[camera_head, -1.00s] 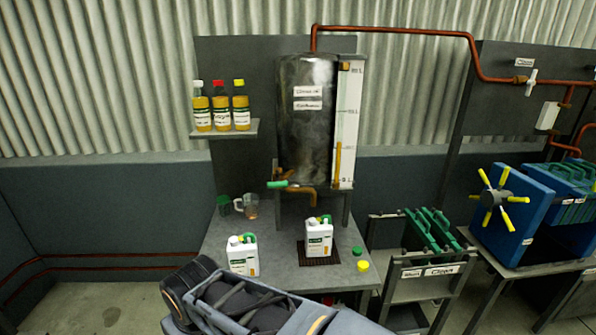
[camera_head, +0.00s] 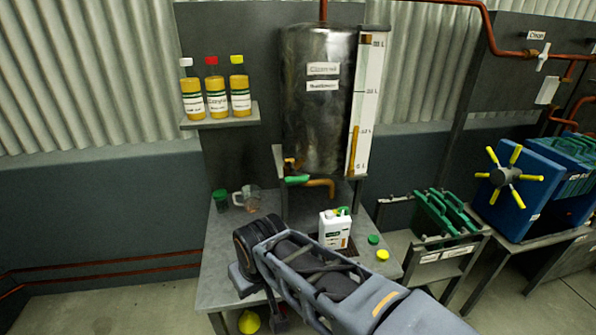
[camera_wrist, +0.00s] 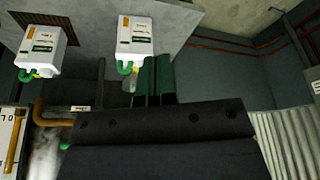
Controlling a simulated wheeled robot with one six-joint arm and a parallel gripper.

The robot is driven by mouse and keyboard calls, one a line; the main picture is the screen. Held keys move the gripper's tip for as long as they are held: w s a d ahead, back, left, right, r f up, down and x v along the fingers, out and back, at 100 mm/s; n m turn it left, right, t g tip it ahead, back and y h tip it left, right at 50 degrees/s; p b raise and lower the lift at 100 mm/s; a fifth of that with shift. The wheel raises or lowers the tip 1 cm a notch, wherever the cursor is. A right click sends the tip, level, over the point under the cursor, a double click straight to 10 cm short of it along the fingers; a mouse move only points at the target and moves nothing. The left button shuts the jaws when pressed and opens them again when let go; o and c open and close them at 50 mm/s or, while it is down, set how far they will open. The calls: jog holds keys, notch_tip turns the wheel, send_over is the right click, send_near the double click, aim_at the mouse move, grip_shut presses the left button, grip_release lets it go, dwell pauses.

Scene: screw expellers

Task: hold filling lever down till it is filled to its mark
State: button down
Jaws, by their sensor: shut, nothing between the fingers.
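The filling lever (camera_head: 297,179) has a green handle and sits at the base of the metal tank (camera_head: 318,110), beside the copper spout (camera_head: 322,184). A white jug (camera_head: 333,230) stands below the spout. In the wrist view, this jug (camera_wrist: 38,48) is by a dark grate (camera_wrist: 62,32), and a second white jug (camera_wrist: 137,40) stands apart from it. My arm hides the second jug in the head view. My gripper (camera_wrist: 157,62) is shut and empty in the wrist view, apart from both jugs. The liquid level inside the jug cannot be told.
A gauge (camera_head: 369,105) on the tank shows an amber column. Bottles (camera_head: 216,90) stand on a shelf at left. A glass pitcher (camera_head: 247,198), a green jar (camera_head: 220,200) and loose green and yellow caps (camera_head: 382,254) are on the table (camera_head: 215,265). A blue press (camera_head: 512,190) stands right.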

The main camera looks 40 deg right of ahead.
jog(key=w+d+r+m+p, duration=0.1)
jog(key=w+d+r+p, duration=0.1)
jog(key=w+d+r, duration=0.4)
jog(key=w+d+r+m+p, duration=0.2)
jog(key=w+d+r, duration=0.1)
jog(key=r, duration=0.4)
notch_tip(320, 180, up, 10)
jog(key=m+h+p, duration=0.2)
jog(key=p, duration=0.1)
send_over(297, 177)
jog(key=s+a, duration=0.3)
jog(key=s, duration=0.2)
jog(key=shift+s+d+f+t, duration=0.1)
jog(key=shift+d+f+t, duration=0.05)
jog(key=shift+d+t, duration=0.15)
jog(key=x, duration=0.4)
jog(key=p+x, duration=0.1)
jog(key=x, duration=0.9)
jog(key=shift+s+a+f+p, duration=0.1)
jog(key=shift+s+a+p, duration=0.15)
jog(key=shift+s+p, duration=0.1)
